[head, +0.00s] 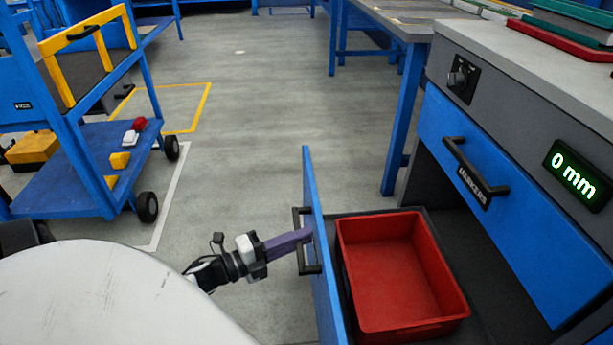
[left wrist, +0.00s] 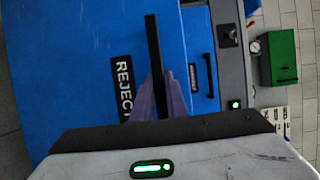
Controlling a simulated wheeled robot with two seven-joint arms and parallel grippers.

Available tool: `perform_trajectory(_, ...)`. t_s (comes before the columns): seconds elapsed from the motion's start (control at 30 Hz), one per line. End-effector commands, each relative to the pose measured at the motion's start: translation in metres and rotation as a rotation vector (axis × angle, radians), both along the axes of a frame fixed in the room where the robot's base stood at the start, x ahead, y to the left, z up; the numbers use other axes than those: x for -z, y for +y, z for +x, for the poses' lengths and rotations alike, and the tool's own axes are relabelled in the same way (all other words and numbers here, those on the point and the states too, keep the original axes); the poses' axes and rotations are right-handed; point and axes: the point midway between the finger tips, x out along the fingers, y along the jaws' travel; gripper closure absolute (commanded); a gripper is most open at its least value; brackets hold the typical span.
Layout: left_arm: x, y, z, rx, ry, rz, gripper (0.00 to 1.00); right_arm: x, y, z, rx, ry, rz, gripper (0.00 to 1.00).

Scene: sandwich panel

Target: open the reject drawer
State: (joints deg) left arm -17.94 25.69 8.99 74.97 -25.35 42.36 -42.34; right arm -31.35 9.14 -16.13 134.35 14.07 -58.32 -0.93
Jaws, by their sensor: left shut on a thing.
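The reject drawer (head: 318,245) is low in the bench at the right and stands pulled out, with its blue front well clear of the cabinet. Its front also fills much of the left wrist view (left wrist: 75,70), with the label REJECT (left wrist: 122,88) showing in part. My left gripper (head: 303,236) is shut on the drawer's black handle (head: 301,270), its purple fingers around the bar. The handle (left wrist: 152,45) also shows in the left wrist view. A red bin (head: 390,265) sits inside the drawer and looks empty. My right gripper is not in view.
A closed blue upper drawer (head: 520,215) with a black handle is above, beside a display (head: 577,178) reading 0 mm. A blue cart (head: 90,165) stands at the left. A workbench (head: 400,100) stands behind. The floor (head: 245,120) between them is clear.

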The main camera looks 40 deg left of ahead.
Motion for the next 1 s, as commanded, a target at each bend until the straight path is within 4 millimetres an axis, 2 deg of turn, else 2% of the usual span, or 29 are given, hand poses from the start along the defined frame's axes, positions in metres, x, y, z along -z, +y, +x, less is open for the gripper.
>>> perform_trajectory(0.6,0.0007,0.0053,-0.0012,0.011,0.0,-0.001,1.0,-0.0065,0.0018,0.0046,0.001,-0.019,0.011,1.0)
perform_trajectory(0.63,0.0007,0.0053,-0.0012,0.011,0.0,-0.001,0.84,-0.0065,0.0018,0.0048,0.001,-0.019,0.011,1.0)
perform_trajectory(0.73,0.0005,0.0055,-0.0011,0.011,0.0,-0.001,0.69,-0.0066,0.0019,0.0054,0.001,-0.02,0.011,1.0)
perform_trajectory(1.0,0.0002,0.006,-0.0011,0.009,0.0,-0.001,0.69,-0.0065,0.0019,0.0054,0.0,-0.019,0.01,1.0)
